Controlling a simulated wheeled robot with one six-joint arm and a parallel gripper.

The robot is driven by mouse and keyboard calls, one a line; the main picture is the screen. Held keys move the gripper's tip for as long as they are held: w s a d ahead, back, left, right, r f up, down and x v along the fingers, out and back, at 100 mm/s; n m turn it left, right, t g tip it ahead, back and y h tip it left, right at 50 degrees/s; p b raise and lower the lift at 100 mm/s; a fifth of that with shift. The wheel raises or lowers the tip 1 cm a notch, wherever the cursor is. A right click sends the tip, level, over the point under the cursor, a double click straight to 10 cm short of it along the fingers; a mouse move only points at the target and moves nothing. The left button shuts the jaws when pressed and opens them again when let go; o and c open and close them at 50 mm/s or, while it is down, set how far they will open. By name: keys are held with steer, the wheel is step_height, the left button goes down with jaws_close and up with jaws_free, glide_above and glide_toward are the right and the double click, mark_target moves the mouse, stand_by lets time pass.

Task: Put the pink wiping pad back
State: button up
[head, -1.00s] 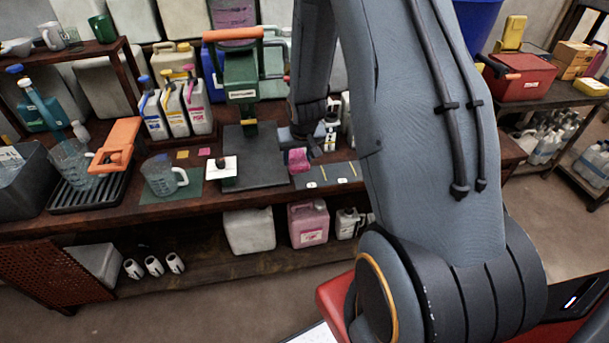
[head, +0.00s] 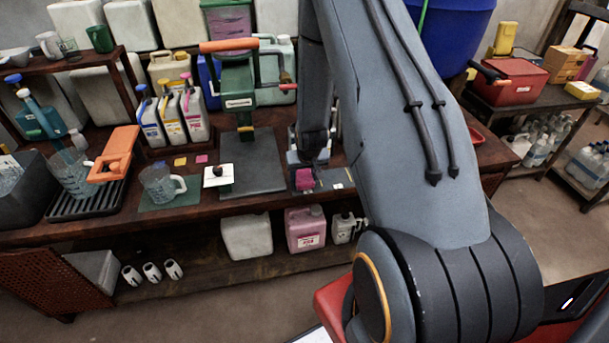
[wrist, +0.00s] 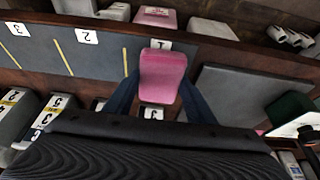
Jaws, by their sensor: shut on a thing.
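The pink wiping pad (wrist: 162,76) is held between the blue fingers of my gripper (wrist: 161,92), which is shut on it. In the wrist view the pad hangs over the grey numbered strip (wrist: 80,62), at the section labelled 1, and partly covers that label. In the head view the pad (head: 305,179) is at the left end of the strip (head: 335,177), near the bench's front edge, under my gripper (head: 306,172). I cannot tell whether the pad touches the strip.
A dark plate (head: 252,165) lies left of the strip, in front of a green press (head: 239,95). Bottles (wrist: 28,115) stand behind the strip. A pink jug (head: 305,230) stands on the shelf below. Sections 2 and 3 of the strip look empty.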

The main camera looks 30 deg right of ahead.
steer(key=shift+f, duration=0.35)
steer(key=shift+f, duration=0.15)
steer(key=o, duration=1.2)
